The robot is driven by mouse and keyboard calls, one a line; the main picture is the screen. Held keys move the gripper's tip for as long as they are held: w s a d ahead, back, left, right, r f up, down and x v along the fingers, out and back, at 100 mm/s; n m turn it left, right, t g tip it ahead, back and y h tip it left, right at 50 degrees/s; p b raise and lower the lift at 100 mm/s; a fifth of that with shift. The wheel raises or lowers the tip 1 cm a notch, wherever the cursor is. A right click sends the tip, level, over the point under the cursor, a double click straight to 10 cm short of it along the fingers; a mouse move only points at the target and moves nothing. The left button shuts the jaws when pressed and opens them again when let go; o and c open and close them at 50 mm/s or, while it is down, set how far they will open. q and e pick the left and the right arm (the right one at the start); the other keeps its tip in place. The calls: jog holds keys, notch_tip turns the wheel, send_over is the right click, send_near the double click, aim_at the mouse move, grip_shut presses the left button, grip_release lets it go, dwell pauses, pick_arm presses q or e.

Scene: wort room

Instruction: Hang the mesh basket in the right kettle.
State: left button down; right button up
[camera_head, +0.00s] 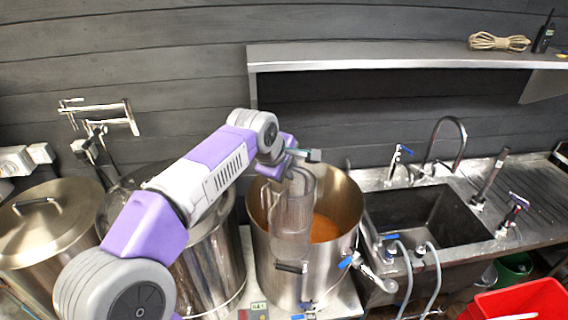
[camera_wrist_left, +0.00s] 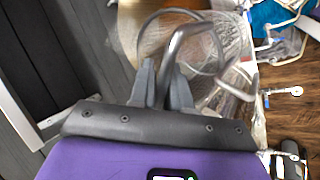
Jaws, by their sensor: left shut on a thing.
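My left gripper (camera_head: 303,157) is shut on the handle of the mesh basket (camera_head: 293,212). The basket is a see-through wire cylinder, roughly upright below the gripper. In the head view it overlaps the opening and front rim of the right kettle (camera_head: 330,272), an open steel pot with orange-brown liquid inside. I cannot tell whether its lower end is inside the rim or still above it. In the left wrist view, the fingers (camera_wrist_left: 163,88) grip the grey bent handle, and the mesh (camera_wrist_left: 228,48) spreads beyond. My right gripper is not in view.
A lidded steel kettle (camera_head: 47,222) stands at the far left, another steel vessel (camera_head: 213,262) beneath my arm. A sink (camera_head: 432,218) with taps and hoses is right of the right kettle. A red bin (camera_head: 520,302) stands lower right. A shelf (camera_head: 400,54) runs along the wall.

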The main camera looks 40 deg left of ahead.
pick_arm(q)
jog(key=w+a+p, duration=0.6)
jog(key=w+a, duration=0.2)
jog(key=a, duration=0.1)
notch_tip(320, 180, down, 23)
jog(key=b, duration=1.7)
jog(key=shift+s+a+f, duration=0.15)
dwell(0.4)
jog(key=shift+f+b, duration=0.15)
jog(key=shift+b, duration=0.15)
dwell(0.3)
jog(key=shift+f, duration=0.4)
dwell(0.6)
jog(key=shift+f, duration=0.1)
